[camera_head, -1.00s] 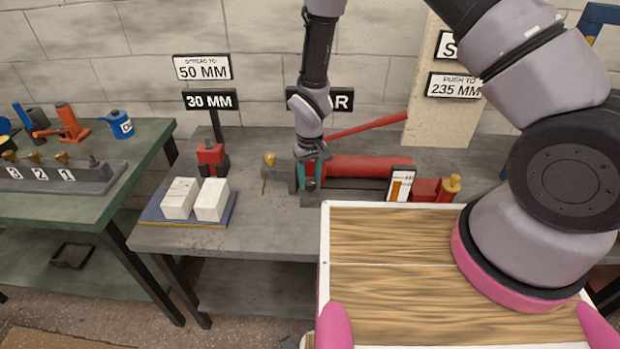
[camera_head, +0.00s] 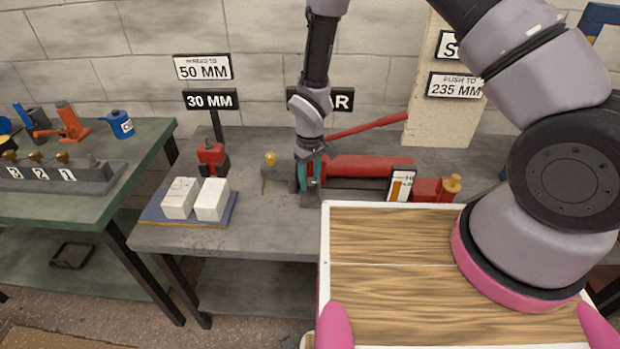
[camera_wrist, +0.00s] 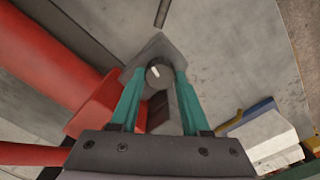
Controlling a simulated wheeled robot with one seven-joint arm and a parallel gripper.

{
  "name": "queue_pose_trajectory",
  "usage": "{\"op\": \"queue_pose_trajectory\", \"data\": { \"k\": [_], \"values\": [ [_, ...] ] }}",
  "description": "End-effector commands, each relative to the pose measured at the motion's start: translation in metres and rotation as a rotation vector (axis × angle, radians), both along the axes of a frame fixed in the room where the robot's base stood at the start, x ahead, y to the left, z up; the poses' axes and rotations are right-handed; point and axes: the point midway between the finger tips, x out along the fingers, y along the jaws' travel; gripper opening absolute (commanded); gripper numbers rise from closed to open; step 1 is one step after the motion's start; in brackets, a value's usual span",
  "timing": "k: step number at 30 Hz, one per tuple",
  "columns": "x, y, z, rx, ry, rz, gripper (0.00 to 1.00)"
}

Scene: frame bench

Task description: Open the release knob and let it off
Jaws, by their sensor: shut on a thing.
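The release knob (camera_wrist: 160,73) is a small dark round knob with a white mark on its face, at the near end of the red hand pump. The red pump body (camera_head: 365,167) lies on the grey bench in the head view and shows at the left of the wrist view (camera_wrist: 45,60). My gripper (camera_head: 308,180) is down at the left end of the pump. In the wrist view its teal fingers (camera_wrist: 156,76) stand on both sides of the knob and are shut on it. The arm hides part of the knob in the head view.
A red pump lever (camera_head: 368,126) slants up behind the pump. A gauge (camera_head: 402,184) stands at its right. Two white blocks (camera_head: 211,199) sit on a blue plate to the left. A wooden board with a white rim (camera_head: 325,240) is in front.

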Motion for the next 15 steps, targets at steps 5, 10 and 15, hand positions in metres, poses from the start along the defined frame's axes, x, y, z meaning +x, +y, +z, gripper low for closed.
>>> {"op": "queue_pose_trajectory", "data": {
  "k": [5, 10, 15],
  "values": [
    [0.0007, 0.0002, 0.0005, 0.001, -0.002, -0.001, 0.76],
    [0.0004, 0.0001, 0.0003, 0.001, -0.001, -0.001, 0.76],
    [0.0006, 0.0004, 0.0049, 0.001, -0.002, -0.001, 0.76]
  ]
}}
